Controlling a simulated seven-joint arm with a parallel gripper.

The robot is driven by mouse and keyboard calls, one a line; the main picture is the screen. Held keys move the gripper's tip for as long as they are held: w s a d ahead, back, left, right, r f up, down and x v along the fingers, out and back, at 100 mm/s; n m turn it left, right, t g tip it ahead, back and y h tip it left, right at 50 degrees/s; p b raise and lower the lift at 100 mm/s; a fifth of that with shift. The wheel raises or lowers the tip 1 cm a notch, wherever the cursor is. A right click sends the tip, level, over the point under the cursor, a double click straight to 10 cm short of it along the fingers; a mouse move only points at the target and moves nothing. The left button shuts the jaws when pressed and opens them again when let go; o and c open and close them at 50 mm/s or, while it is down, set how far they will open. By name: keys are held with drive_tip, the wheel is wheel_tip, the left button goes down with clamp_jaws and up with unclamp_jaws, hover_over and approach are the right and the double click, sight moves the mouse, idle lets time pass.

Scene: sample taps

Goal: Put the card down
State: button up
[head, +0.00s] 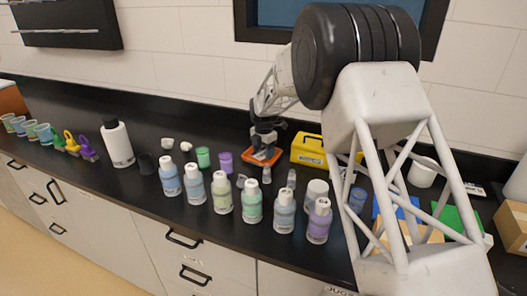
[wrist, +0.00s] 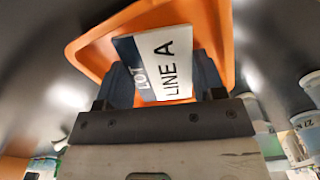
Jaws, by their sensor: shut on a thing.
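A white card (wrist: 168,62) with a dark blue band, marked "LOT" and "LINE A", shows in the wrist view. My gripper (wrist: 161,82) is shut on it, with one dark finger at each side. An orange tray (wrist: 222,18) lies behind the card in that view. In the head view my gripper (head: 265,140) is over the orange tray (head: 252,161) on the black counter. I cannot make out the card clearly there, and cannot tell whether it touches the tray.
A row of capped bottles (head: 222,197) stands in front of the tray. A purple jar (head: 225,162) and a green jar (head: 203,158) are to its left, and a yellow box (head: 308,150) is close on its right. Bare counter shows behind the jars.

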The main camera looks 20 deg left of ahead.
sight(264, 152)
drive_tip(key=shift+f, duration=0.1)
drive_tip(key=o, duration=0.9)
wheel_tip(264, 152, up, 12)
idle(0.6)
idle(0.6)
